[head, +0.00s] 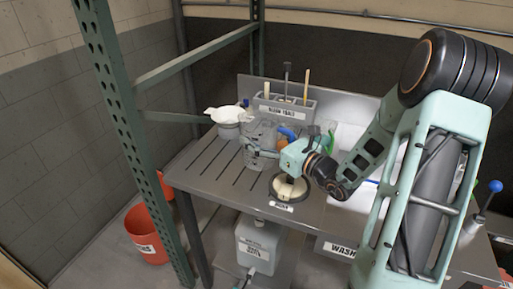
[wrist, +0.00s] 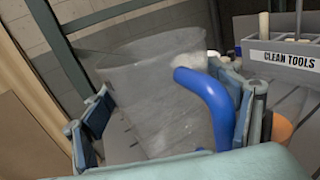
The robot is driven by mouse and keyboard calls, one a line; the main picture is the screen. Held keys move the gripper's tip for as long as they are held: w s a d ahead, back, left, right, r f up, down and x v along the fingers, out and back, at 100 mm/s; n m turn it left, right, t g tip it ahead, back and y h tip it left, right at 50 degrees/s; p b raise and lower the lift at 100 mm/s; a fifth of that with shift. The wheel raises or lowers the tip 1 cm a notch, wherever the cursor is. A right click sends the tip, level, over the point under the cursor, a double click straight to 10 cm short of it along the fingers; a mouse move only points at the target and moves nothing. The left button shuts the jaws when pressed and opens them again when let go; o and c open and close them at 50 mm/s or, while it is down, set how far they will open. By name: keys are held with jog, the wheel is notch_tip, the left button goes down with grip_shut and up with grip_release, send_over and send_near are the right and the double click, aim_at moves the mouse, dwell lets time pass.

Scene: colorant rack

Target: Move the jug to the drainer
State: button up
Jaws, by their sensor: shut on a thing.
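The jug (head: 264,130) is clear, with a blue handle, and is over the grooved grey drainer (head: 208,165) left of the sink. In the wrist view the jug (wrist: 150,95) fills the middle, with its handle curving down at the right. My gripper (head: 258,150) is shut on the jug, with one finger on each side of its body. The fingers also show in the wrist view (wrist: 168,125). I cannot tell whether the jug's base touches the drainer, as its lower part is partly hidden by my gripper.
A "CLEAN TOOLS" caddy (head: 285,108) stands behind the jug. A white-topped grey container (head: 228,121) stands to its left. A green post (head: 118,95) rises at the left. The drainer's front-left grooves are clear.

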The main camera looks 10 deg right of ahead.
jog(key=w+f, duration=0.1)
jog(key=w+a+f, duration=0.1)
jog(key=shift+f, duration=1.85)
jog(key=shift+f, duration=0.2)
jog(key=o, duration=1.2)
jog(key=shift+r, duration=0.1)
